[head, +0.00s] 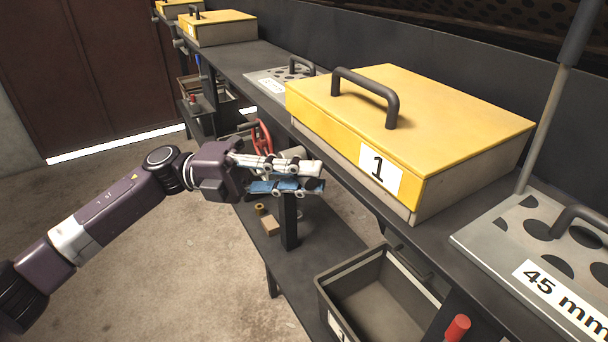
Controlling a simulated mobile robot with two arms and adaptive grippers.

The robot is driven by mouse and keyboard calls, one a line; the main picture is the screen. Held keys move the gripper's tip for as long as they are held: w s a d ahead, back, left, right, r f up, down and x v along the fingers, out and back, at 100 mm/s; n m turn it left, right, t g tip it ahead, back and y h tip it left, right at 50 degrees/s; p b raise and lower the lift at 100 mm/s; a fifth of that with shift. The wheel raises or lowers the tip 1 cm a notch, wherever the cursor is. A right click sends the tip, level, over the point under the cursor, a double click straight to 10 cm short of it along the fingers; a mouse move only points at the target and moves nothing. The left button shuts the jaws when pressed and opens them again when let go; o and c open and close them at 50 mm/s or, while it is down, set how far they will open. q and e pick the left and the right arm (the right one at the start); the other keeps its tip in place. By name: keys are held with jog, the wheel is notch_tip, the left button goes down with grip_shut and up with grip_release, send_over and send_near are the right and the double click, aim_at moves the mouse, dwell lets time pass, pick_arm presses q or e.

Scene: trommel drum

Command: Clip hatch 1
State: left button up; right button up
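Hatch 1 (450,102) is a yellow lid with a dark bar handle (366,92) and a white label reading 1 (380,167). It lies flat on a grey frame on the dark ledge, and looks closed. I cannot make out a clip on its front. My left gripper (321,177) is left of and below the hatch's front edge, apart from the label. Its pale upper finger and blue lower finger lie close together, pointing right; I cannot tell whether they hold anything. My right gripper is out of view.
A grey bin (335,295) stands below the hatch, with a red knob (457,327) beside it. A perforated plate labelled 45 mm (485,235) lies to the right. A red handwheel (262,138) is behind my gripper. The floor at left is clear.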

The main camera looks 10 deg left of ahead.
pick_arm(q)
grip_shut()
jog(key=shift+r+n+h+b, duration=0.1)
jog(key=shift+n+h+b, duration=0.2)
jog(key=shift+n+b, duration=0.1)
jog(key=shift+r+n, duration=0.3)
jog(key=o, duration=0.6)
grip_release()
jog(key=shift+c, duration=0.2)
jog(key=v, duration=1.2)
jog(key=shift+f, duration=0.2)
jog(key=shift+s, duration=0.1)
